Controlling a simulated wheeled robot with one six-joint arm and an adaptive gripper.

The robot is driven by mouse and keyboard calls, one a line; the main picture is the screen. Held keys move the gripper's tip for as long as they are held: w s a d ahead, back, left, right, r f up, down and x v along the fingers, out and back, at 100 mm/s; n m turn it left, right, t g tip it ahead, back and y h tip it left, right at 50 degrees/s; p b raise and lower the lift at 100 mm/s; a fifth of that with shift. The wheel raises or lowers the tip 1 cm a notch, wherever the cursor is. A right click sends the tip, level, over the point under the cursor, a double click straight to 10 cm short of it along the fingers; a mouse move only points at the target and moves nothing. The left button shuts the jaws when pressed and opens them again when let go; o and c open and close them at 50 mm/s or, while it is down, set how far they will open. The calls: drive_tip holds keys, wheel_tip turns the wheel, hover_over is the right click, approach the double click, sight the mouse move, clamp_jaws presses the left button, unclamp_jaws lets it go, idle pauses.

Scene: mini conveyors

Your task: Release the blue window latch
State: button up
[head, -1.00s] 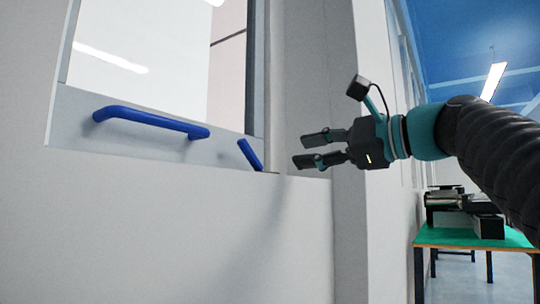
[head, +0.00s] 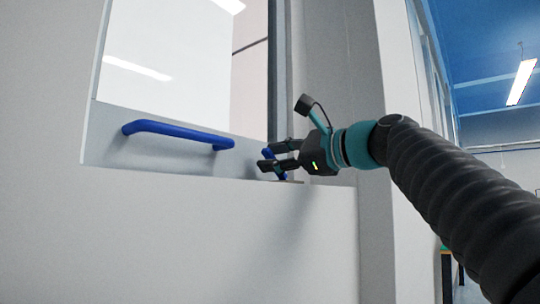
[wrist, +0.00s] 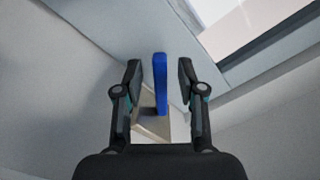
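The blue window latch (head: 273,163) is a short slanted bar at the lower right corner of the window frame. In the head view my gripper (head: 266,157) is at the latch and covers part of it. In the wrist view the latch (wrist: 160,84) stands upright between the two fingers of my gripper (wrist: 159,76), with a visible gap on each side. The fingers are open, and neither appears to touch the latch. A pale metal base plate (wrist: 150,118) lies under the latch.
A blue handle bar (head: 180,132) is fixed along the lower rail of the window (head: 105,140), left of the latch. A pale wall post (head: 345,90) stands just to the right. The wall below the window (head: 200,240) is bare.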

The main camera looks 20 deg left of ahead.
drive_tip(key=shift+w+a, duration=0.25)
drive_tip(key=shift+a, duration=0.4)
clamp_jaws()
